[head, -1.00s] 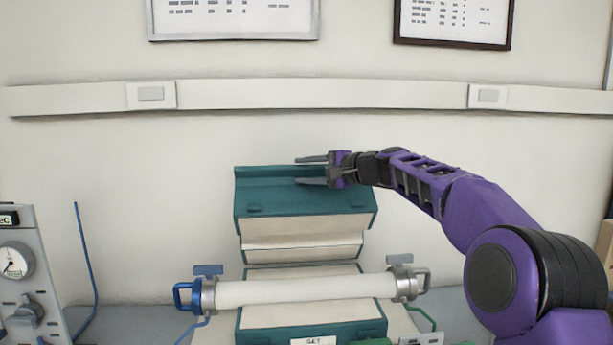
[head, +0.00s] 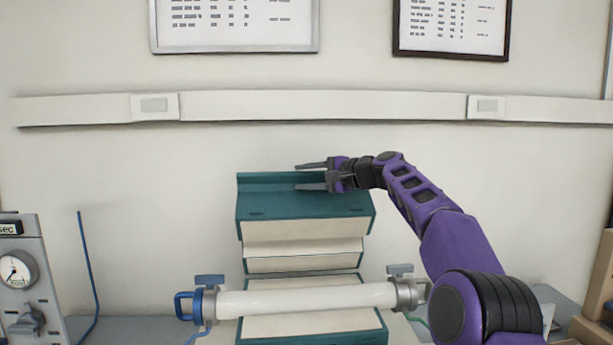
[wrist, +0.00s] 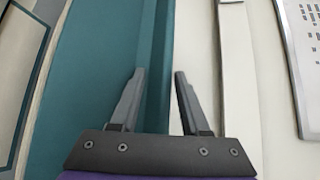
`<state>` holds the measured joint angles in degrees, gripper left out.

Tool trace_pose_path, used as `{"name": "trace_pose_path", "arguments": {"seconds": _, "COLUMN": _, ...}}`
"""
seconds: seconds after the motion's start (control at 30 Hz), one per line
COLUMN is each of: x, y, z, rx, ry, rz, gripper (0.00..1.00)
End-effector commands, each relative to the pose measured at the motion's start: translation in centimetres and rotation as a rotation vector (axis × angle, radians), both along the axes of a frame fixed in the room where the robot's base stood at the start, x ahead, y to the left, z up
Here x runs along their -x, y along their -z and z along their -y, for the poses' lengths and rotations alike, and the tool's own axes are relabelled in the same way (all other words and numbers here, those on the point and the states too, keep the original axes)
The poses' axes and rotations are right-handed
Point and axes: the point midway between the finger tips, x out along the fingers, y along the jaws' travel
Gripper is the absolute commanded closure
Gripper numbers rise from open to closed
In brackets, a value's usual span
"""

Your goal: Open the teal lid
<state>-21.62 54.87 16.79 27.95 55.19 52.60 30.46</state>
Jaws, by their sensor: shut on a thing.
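The teal lid (head: 300,204) stands raised at the back of the tube furnace, its pale inner lining facing front above the teal lower half (head: 365,338). A white tube (head: 310,299) lies across the lower half. My gripper (head: 300,176) is at the lid's top edge, coming in from the right, with its fingers pointing left. In the wrist view my gripper (wrist: 158,72) has one finger on each side of the lid's teal edge (wrist: 160,60). It is shut on that edge. The contact itself is partly hidden.
The wall with a white rail (head: 320,105) is behind the lid. A grey instrument box (head: 30,275) and a thin blue rod (head: 88,270) stand at left. Brown boxes (head: 600,290) are at far right. Metal end fittings (head: 405,292) hold the tube.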

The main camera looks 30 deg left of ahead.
Motion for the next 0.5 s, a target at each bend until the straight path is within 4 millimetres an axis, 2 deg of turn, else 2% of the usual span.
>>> {"name": "trace_pose_path", "arguments": {"seconds": 0.03, "x": -0.44, "y": -0.70, "z": -0.08, "rx": -0.018, "ry": 0.023, "rz": 0.011, "gripper": 1.00}}
{"name": "trace_pose_path", "arguments": {"seconds": 0.23, "x": -0.36, "y": -0.95, "z": -0.11, "rx": -0.022, "ry": 0.022, "rz": 0.012, "gripper": 1.00}}
{"name": "trace_pose_path", "arguments": {"seconds": 0.27, "x": -0.37, "y": -0.97, "z": -0.11, "rx": -0.022, "ry": 0.022, "rz": 0.013, "gripper": 0.49}}
{"name": "trace_pose_path", "arguments": {"seconds": 0.5, "x": -0.43, "y": -0.59, "z": -0.15, "rx": -0.017, "ry": 0.022, "rz": 0.010, "gripper": 0.47}}
